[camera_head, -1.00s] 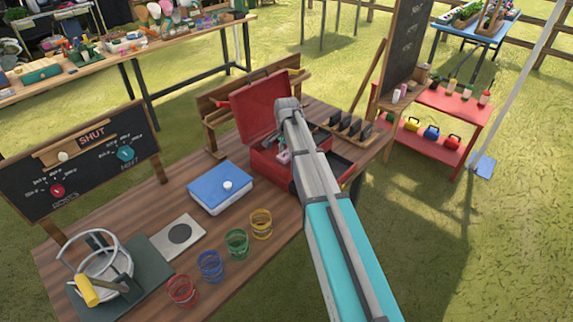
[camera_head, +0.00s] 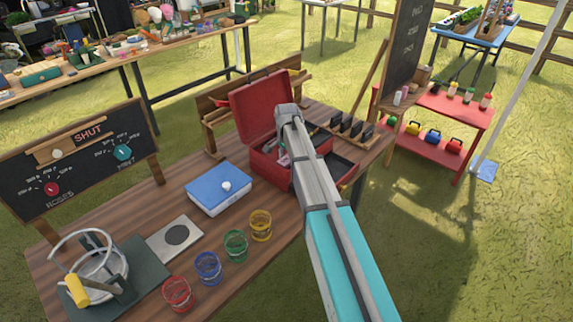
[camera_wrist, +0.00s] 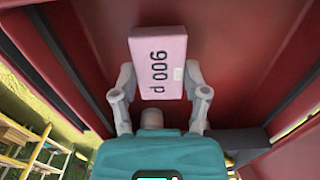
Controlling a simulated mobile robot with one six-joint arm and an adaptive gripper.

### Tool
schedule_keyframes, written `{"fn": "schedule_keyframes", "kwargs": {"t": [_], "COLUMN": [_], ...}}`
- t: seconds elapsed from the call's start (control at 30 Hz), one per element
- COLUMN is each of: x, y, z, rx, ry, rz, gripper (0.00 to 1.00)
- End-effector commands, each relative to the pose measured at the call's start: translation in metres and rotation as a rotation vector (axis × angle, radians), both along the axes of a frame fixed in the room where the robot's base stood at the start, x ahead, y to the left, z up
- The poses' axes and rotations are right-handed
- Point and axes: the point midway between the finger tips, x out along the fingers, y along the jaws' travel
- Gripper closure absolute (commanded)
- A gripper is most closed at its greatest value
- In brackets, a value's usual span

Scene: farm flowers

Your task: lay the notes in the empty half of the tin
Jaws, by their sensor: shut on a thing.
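The red tin (camera_head: 262,168) stands on the wooden bench with its lid (camera_head: 262,108) raised at the back. My gripper (camera_wrist: 160,80) is shut on a pink block of notes (camera_wrist: 157,45), printed with dark characters, gripped at its sides. In the wrist view, red walls and a red floor (camera_wrist: 90,60) of the tin surround the notes; I cannot tell whether the notes touch the floor. In the head view a bit of pink (camera_head: 284,160) shows at the tin, but my arm hides most of the gripper and part of the tin's inside.
A blue-lidded box (camera_head: 212,186) sits left of the tin. Several coloured glasses (camera_head: 235,246) stand along the bench's front edge. A black slotted rack (camera_head: 352,128) is right of the tin. A dark strip (camera_wrist: 240,140) shows beside my gripper.

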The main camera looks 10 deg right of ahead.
Motion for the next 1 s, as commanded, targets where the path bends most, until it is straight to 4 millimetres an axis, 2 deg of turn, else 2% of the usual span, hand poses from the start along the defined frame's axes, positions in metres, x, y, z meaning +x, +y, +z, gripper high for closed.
{"fn": "schedule_keyframes", "kwargs": {"t": [0.1, 0.67, 0.7, 0.87, 1.0], "x": [0.0, 0.0, 0.0001, 0.0, 0.0], "y": [-0.0001, -0.0005, -0.0004, -0.0005, -0.0005], "z": [-0.0091, -0.0134, -0.0124, -0.0121, -0.012], "rx": [0.0, 0.0, 0.0, 0.0, 0.0], "ry": [0.0, 0.0, 0.0, 0.0, 0.0], "rz": [0.0, -0.001, -0.001, -0.001, -0.001], "gripper": [0.81, 0.81, 0.36, 0.07, 0.07]}}
